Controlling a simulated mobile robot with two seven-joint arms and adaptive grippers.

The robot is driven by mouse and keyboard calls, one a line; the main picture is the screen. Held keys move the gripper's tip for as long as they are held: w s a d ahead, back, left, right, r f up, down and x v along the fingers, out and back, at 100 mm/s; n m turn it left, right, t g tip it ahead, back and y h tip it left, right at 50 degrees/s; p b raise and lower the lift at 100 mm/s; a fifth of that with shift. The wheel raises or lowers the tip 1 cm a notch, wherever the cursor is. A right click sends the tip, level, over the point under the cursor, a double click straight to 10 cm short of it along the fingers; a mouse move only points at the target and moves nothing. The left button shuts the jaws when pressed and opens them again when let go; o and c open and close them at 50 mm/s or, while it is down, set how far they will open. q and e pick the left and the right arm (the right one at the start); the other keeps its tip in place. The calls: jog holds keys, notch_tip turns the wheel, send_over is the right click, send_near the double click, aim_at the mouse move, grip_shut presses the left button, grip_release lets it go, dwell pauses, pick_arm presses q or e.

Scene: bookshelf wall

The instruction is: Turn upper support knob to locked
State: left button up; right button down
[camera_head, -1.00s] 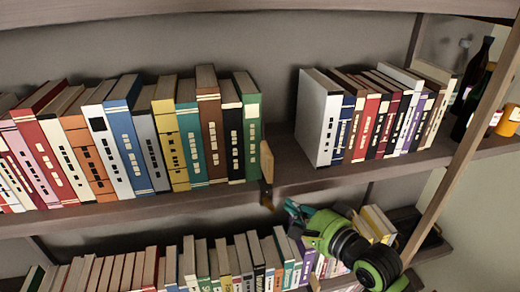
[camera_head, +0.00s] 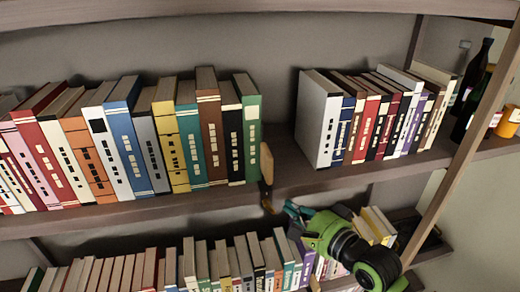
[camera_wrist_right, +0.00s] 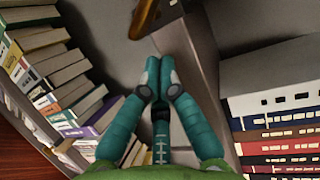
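A small wooden support piece (camera_head: 267,164) stands at the right end of the left book row, at the upper shelf's front edge. A small brown, knob-like part (camera_head: 268,203) shows just below it under the shelf edge; its setting cannot be read. In the right wrist view, a curved orange-brown part (camera_wrist_right: 145,17) lies beyond my fingertips at the top. My right gripper (camera_head: 289,208) is just below the shelf edge, right of the knob-like part, apart from it in the wrist view. Its teal fingers (camera_wrist_right: 158,72) are together with nothing seen between them. My left gripper is out of view.
Books fill the upper shelf (camera_head: 225,201) left and right of a bare gap. More books (camera_head: 160,270) stand on the lower shelf around my right arm. A slanted post (camera_head: 464,150) and bottles (camera_head: 472,85) are at the right.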

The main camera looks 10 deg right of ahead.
jog(key=shift+a+p, duration=0.95)
jog(key=shift+a, duration=0.35)
dwell(0.9)
jog(key=shift+d, duration=2.05)
